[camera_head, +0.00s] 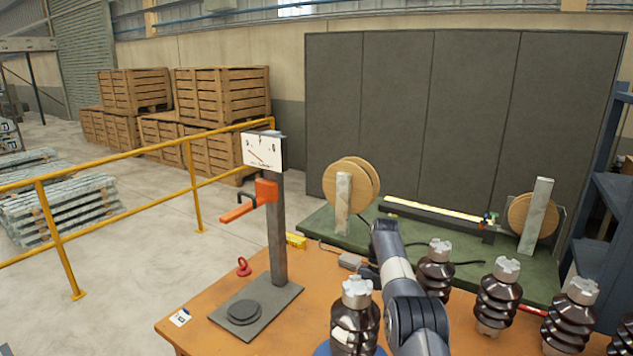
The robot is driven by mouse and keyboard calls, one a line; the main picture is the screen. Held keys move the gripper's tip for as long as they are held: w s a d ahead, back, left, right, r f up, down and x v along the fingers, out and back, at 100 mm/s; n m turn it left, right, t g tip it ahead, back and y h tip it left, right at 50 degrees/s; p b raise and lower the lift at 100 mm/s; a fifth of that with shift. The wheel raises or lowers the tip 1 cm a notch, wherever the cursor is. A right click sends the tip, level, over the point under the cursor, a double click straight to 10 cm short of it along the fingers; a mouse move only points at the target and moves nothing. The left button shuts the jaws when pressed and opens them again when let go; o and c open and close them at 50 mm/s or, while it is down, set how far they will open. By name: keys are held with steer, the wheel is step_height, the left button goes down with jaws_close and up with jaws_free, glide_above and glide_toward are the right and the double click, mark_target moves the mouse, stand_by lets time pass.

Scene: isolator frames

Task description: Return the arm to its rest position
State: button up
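My arm (395,265) rises from the bottom edge, right of centre, over the orange-brown table (200,325). Its upper end is bent over in front of the green bench. A small dark part shows low on the left of the arm, but I cannot make out fingertips. The arm's own links hide most of its end, so I cannot tell whether my gripper is open or shut, or whether it holds anything.
Dark ribbed insulators stand close by: one left of my arm (355,325), several to its right (497,295). A gauge stand (278,235) with a red lever rises at left. Wooden reels (362,185) stand on the green bench (315,220). A yellow railing (120,160) runs behind.

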steer(key=shift+b+x, duration=1.35)
steer(key=shift+x, duration=1.9)
steer(key=shift+r, duration=0.1)
